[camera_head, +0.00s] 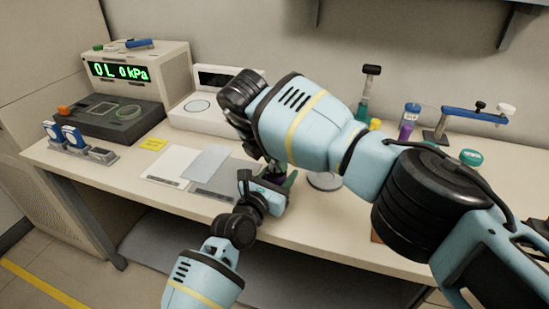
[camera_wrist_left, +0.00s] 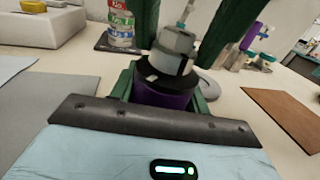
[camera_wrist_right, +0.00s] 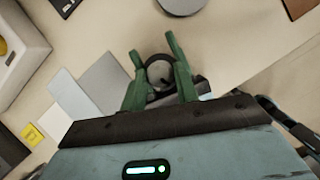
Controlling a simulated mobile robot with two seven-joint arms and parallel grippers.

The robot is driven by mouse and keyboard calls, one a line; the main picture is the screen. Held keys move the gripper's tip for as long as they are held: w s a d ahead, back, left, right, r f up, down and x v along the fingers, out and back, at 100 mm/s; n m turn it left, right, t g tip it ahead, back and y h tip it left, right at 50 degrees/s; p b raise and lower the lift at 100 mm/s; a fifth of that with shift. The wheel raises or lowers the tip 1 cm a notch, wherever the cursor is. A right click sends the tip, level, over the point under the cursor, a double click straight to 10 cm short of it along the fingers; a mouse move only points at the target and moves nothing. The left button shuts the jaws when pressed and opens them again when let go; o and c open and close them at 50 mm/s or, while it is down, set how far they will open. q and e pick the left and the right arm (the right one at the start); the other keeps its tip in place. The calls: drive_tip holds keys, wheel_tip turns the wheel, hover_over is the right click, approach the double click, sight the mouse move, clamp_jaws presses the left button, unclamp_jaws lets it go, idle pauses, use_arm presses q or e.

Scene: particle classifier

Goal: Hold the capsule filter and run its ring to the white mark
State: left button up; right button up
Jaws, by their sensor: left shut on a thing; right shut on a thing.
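The capsule filter has a purple body (camera_wrist_left: 165,98), a black collar with a small white mark (camera_wrist_left: 152,77), and a grey ring (camera_wrist_left: 172,62) with a dark stripe. The stripe faces right of the white mark in the left wrist view. My left gripper (camera_head: 277,182) is shut on the purple body from the front, low over the table. My right gripper (camera_wrist_right: 156,68) reaches down from above, its green fingers on either side of the ring, shut on it. The filter's round top (camera_wrist_right: 159,72) shows between them. In the head view my right arm hides most of the filter.
A pressure display (camera_head: 137,72), a white scale (camera_head: 205,108) and flat sheets (camera_head: 170,166) lie to the left. A round grey plate (camera_head: 324,181) is close right. A purple vial (camera_head: 408,122) and a blue-armed stand (camera_head: 470,115) are further right.

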drive_tip(key=shift+r+m, duration=0.15)
drive_tip(key=shift+m, duration=0.25)
drive_tip(key=o, duration=1)
drive_tip(key=shift+v, duration=3.75)
drive_tip(key=shift+a, duration=0.1)
